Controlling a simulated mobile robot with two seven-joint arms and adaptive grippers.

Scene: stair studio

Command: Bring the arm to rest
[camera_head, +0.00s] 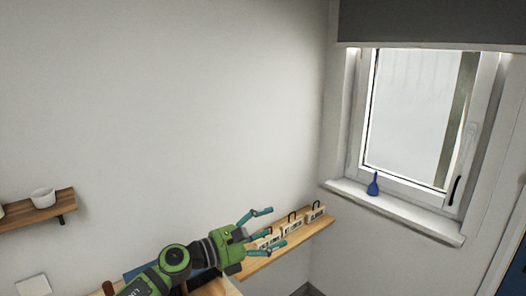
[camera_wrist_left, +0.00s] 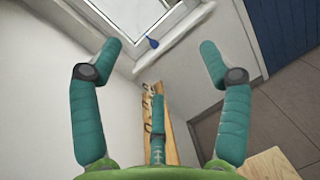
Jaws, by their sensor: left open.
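My left arm comes in from the lower left in the head view, green and dark grey. Its gripper (camera_head: 272,231) has teal fingers spread apart, with nothing between them. It is in front of a wooden wall shelf (camera_head: 262,262). In the left wrist view the gripper (camera_wrist_left: 155,80) also shows its teal fingers wide open and empty, with the shelf (camera_wrist_left: 150,95) beyond them. My right gripper is in neither view.
Several pale blocks with dark handles (camera_head: 292,225) stand on the shelf near the fingers. A white bowl (camera_head: 43,198) sits on a small left shelf (camera_head: 38,212). The wall above the arm is bare.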

